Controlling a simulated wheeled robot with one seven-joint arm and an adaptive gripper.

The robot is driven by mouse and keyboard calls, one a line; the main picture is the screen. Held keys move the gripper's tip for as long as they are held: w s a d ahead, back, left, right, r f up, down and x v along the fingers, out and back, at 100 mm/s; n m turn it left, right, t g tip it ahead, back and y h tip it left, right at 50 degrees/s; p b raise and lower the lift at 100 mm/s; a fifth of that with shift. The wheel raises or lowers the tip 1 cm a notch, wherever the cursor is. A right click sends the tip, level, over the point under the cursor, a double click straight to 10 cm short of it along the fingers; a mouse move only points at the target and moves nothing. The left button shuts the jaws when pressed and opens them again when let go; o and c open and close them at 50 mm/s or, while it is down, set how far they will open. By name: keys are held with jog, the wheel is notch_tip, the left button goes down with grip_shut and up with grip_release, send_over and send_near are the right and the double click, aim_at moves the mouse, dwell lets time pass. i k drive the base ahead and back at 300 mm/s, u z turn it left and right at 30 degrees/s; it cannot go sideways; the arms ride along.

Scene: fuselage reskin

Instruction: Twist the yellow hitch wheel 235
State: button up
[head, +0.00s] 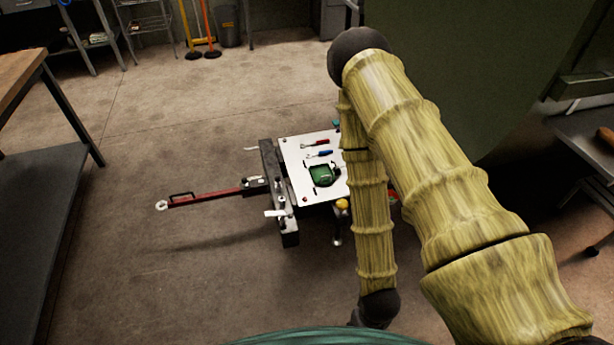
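A small yellow round part (342,204), perhaps the hitch wheel, shows at the near edge of a low cart (299,194) with a white top. It is partly hidden by my arm, and I cannot make out its details. My arm rises from the lower right, bends at a dark elbow, and comes down in front of the cart's right side to a dark wrist at the bottom of the head view. My gripper's fingers are not visible.
A red tow bar (205,199) sticks out left from the cart over the floor. Small tools and a green item (322,175) lie on the cart top. A workbench (40,150) stands left, a large dark green panel (480,70) right. Floor left of the cart is clear.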

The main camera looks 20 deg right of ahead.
aim_at(343, 205)
jog(key=k, duration=0.55)
jog(key=z, duration=0.8)
jog(key=i, duration=1.5)
jog(key=u, duration=0.75)
